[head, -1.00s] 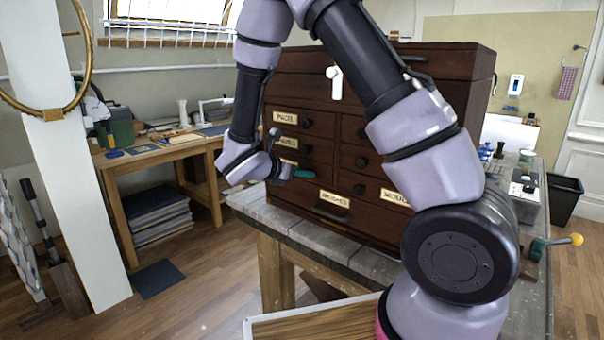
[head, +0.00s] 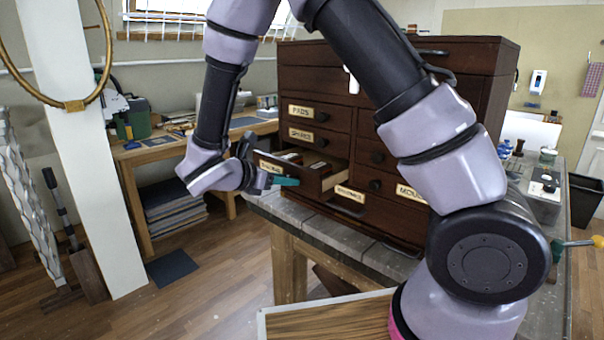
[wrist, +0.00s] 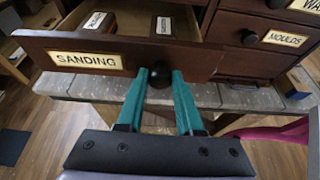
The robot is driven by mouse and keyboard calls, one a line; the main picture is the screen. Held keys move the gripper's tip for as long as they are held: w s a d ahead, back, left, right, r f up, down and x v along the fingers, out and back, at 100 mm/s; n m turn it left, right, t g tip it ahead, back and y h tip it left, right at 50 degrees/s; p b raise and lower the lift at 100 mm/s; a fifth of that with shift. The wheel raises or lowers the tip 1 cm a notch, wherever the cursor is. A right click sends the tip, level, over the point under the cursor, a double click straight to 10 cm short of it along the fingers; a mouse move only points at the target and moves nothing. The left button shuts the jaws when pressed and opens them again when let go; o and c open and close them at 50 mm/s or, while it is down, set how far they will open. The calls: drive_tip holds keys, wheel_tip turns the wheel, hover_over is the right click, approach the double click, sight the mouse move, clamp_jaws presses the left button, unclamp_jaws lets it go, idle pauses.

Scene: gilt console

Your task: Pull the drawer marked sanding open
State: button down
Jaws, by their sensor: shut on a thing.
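The drawer marked SANDING (wrist: 88,61) is pulled out of the dark wooden chest (head: 400,60). Small labelled boxes lie inside it in the wrist view. Its front (head: 270,168) also shows in the head view, sticking out at the lower left of the chest. My gripper (wrist: 159,76) has its teal fingers shut on the drawer's round dark knob (wrist: 160,74), one finger on each side. In the head view my gripper (head: 290,181) is at the drawer front, and the knob is hidden there.
The chest stands on a grey-topped workbench (head: 330,232). The drawers above and beside, such as MOULDS (wrist: 285,38), are shut. A wooden side table (head: 150,153) stands at the left. Floor (head: 215,270) is clear in front of the open drawer.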

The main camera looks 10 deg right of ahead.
drive_tip(key=shift+s+a, duration=0.8)
drive_tip(key=shift+a, duration=0.35)
drive_tip(key=shift+s+a, duration=0.8)
drive_tip(key=shift+a, duration=0.3)
drive_tip(key=c, duration=0.6)
unclamp_jaws()
drive_tip(key=v, duration=1.1)
drive_tip(key=shift+f, duration=0.15)
drive_tip(key=shift+d, duration=0.1)
